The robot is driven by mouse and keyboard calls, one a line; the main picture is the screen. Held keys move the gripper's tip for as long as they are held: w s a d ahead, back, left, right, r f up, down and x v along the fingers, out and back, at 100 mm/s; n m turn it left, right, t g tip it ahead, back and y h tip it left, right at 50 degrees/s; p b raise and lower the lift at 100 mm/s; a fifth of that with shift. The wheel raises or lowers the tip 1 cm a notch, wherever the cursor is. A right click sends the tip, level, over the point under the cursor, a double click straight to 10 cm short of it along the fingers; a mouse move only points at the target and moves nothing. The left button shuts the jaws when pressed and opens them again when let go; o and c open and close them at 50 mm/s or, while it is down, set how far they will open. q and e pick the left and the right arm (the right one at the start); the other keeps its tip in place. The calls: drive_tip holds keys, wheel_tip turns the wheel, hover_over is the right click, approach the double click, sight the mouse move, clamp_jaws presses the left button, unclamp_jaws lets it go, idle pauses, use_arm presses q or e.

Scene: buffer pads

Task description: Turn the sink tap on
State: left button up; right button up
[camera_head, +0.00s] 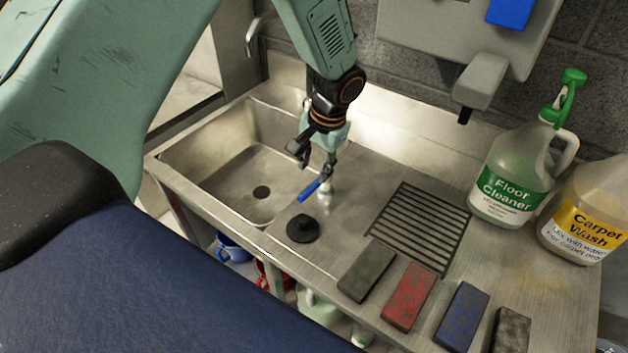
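The metal sink (215,165) is set into a steel counter, and its basin looks empty apart from a dark drain. A small tap lever with a blue handle (308,191) sits on a pale metal base to the right of the basin. A curved metal spout (251,38) shows behind the basin, partly hidden by my arm. My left gripper (315,163) points down just above the blue handle, with its fingers apart. One fingertip is close to the handle's base; I cannot tell if it touches. No water shows. My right gripper is not in view.
A black plug (303,229) lies by the basin. A drain grate (418,226), several coloured pads (408,296), a floor cleaner bottle (508,180) and a carpet wash bottle (588,215) stand to the right. A grey wall dispenser (482,80) juts out above.

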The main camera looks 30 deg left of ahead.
sight(308, 191)
use_arm(q)
drive_tip(key=f, duration=0.2)
drive_tip(key=a+f, duration=0.1)
drive_tip(key=f, duration=0.4)
drive_tip(key=shift+s+a+f, duration=0.1)
drive_tip(key=shift+a+f, duration=0.2)
drive_tip(key=shift+f, duration=0.05)
drive_tip(key=shift+c, duration=0.2)
drive_tip(key=shift+d, duration=0.1)
drive_tip(key=shift+c, duration=0.7)
clamp_jaws()
